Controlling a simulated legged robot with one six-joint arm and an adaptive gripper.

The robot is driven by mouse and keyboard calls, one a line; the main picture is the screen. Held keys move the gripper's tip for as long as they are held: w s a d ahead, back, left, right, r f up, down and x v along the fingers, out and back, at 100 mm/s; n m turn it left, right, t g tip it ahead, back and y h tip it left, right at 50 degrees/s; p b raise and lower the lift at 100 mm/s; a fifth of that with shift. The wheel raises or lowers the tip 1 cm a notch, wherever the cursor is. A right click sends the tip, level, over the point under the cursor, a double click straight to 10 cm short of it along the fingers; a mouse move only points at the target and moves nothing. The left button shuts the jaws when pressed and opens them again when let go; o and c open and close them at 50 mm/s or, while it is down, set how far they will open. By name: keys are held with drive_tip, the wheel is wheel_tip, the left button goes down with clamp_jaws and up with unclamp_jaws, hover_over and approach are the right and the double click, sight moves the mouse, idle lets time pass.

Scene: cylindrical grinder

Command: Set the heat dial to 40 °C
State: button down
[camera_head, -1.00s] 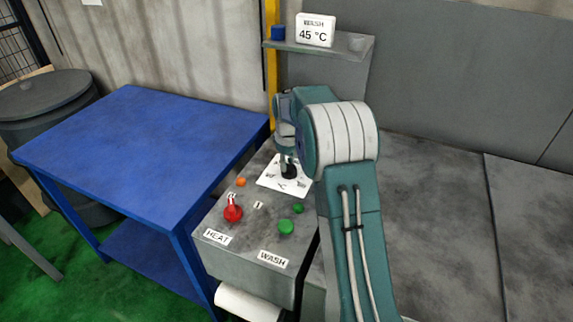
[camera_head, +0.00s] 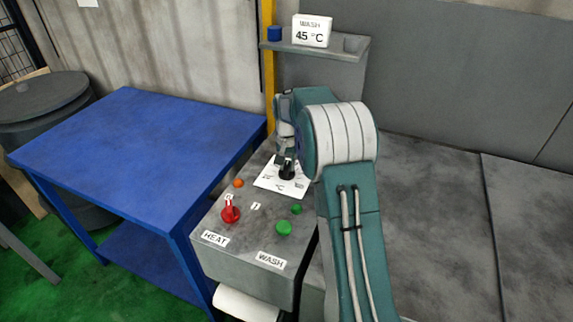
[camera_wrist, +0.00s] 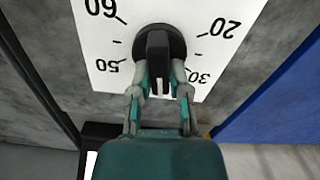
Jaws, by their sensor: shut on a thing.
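The heat dial is a black knob (camera_wrist: 158,45) with a raised grip bar, on a white scale plate (camera_wrist: 110,35). The wrist view shows 60 and 50 on the left and 20 and 30 on the right, upside down. The bar points down the picture, between 50 and 30; any number there is hidden by my gripper. My gripper (camera_wrist: 160,80) is shut on the bar, one finger on each side. In the head view the knob (camera_head: 287,172) sits at the back of the grey control box (camera_head: 245,262), partly behind my gripper (camera_head: 286,155).
A red switch (camera_head: 230,212), an orange lamp (camera_head: 238,183), green buttons (camera_head: 284,228) and HEAT (camera_head: 215,239) and WASH (camera_head: 270,260) labels are in front of the dial. A sign (camera_head: 312,31) reading WASH 45 °C stands on a shelf (camera_head: 345,52). A blue table (camera_head: 135,150) stands left.

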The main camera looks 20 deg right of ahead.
sight(287, 163)
drive_tip(key=shift+s+f+m, duration=0.15)
drive_tip(key=shift+f+m, duration=0.15)
drive_tip(key=shift+m, duration=0.9)
drive_tip(key=c, duration=0.6)
unclamp_jaws()
drive_tip(key=shift+r, duration=0.1)
drive_tip(key=shift+r, duration=0.25)
drive_tip(key=r, duration=1)
drive_tip(key=shift+w+r, duration=0.1)
drive_tip(key=shift+w, duration=0.15)
drive_tip(key=shift+r, duration=0.5)
